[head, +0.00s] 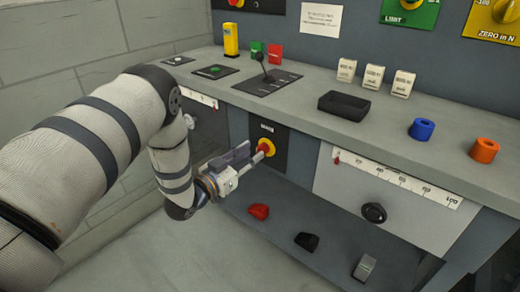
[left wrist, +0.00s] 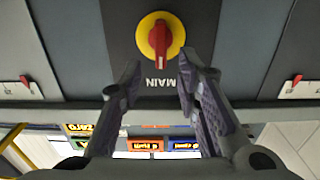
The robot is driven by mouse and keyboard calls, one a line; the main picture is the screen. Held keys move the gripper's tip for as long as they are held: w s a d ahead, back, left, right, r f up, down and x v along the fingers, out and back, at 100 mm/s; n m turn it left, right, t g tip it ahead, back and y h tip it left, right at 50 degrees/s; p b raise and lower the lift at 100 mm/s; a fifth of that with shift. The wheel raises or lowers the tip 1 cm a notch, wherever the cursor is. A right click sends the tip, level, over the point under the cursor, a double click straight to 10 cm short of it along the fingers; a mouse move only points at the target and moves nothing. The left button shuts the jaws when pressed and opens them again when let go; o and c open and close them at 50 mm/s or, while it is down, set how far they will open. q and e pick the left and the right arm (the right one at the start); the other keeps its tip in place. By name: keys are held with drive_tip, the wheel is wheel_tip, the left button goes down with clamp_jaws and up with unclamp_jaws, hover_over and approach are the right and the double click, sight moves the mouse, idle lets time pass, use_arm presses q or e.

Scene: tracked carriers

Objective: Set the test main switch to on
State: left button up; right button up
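The main switch (head: 266,148) is a red knob on a yellow disc, set in a black panel on the console front below the counter. In the left wrist view the knob (left wrist: 163,40) stands lengthwise up and down, with the upside-down word MAIN beside it. My left gripper (head: 250,160) is right in front of the switch. In the left wrist view its two fingers (left wrist: 157,85) are spread with a gap between them, and nothing is held. The knob appears just beyond the fingertips; contact cannot be told. My right gripper is not in view.
The counter (head: 310,120) juts out above the switch and carries a black tray (head: 343,105), a lever (head: 265,75) and blue and orange rings. A shelf below holds red, black and grey blocks. A scale panel (head: 385,195) with a black knob is to the right.

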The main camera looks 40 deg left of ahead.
sight(257, 150)
use_arm(q)
drive_tip(key=w, duration=0.4)
drive_tip(key=shift+w+d, duration=0.15)
drive_tip(key=shift+w, duration=0.05)
clamp_jaws()
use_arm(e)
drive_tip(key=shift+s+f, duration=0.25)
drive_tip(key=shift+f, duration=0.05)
use_arm(q)
drive_tip(key=shift+m, duration=0.3)
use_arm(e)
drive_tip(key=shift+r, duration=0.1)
use_arm(q)
drive_tip(key=m, duration=0.3)
drive_tip(key=shift+s+d+p, duration=0.1)
drive_tip(key=shift+d+p, duration=0.25)
drive_tip(key=m, duration=0.4)
drive_tip(key=m+p, duration=0.1)
drive_tip(key=m, duration=0.1)
drive_tip(key=shift+d+f, duration=0.3)
drive_tip(key=m, duration=0.3)
drive_tip(key=shift+d+f+m, duration=0.2)
drive_tip(key=shift+f+m, duration=0.3)
drive_tip(key=shift+m, duration=0.9)
drive_tip(key=shift+f+m, duration=0.15)
drive_tip(key=shift+m, duration=0.95)
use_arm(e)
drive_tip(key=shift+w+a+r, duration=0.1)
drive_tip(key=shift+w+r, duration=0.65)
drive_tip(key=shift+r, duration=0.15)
